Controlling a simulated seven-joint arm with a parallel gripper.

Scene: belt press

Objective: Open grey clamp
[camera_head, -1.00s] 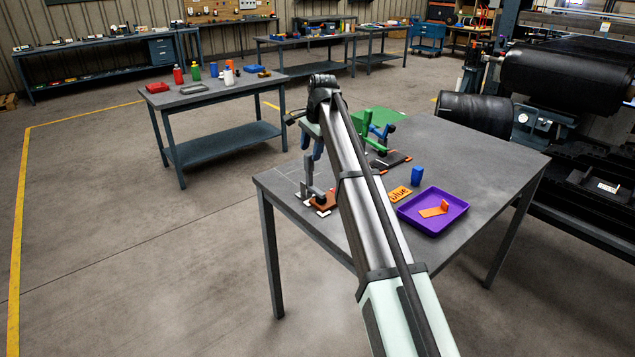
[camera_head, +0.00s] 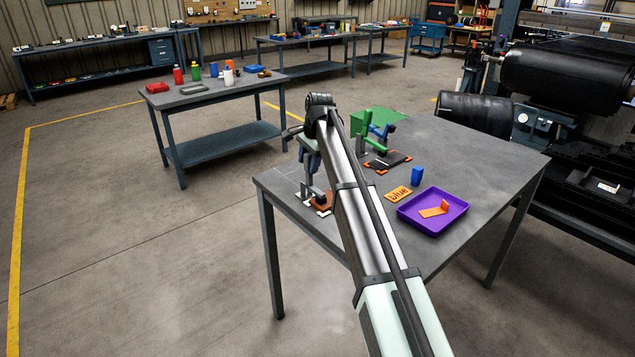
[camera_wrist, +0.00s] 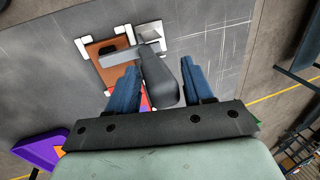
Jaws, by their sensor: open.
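The grey clamp (camera_head: 308,187) stands near the left corner of the table, on a brown block (camera_head: 325,204) with white corner marks around it. In the wrist view its thick dark grey handle (camera_wrist: 159,80) lies between my two blue fingers, with the brown block (camera_wrist: 117,66) beyond. My gripper (camera_wrist: 160,76) is open, one finger on each side of the handle; I cannot tell whether either touches it. In the head view my gripper (camera_head: 309,160) points down over the clamp, and my arm covers part of the table beside it.
A green clamp (camera_head: 369,140) and a blue clamp (camera_head: 383,131) stand farther back by a dark plate (camera_head: 388,161). To the right are a blue block (camera_head: 417,175), an orange "blue" sign (camera_head: 398,194) and a purple tray (camera_head: 457,205) holding an orange piece (camera_head: 433,211).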

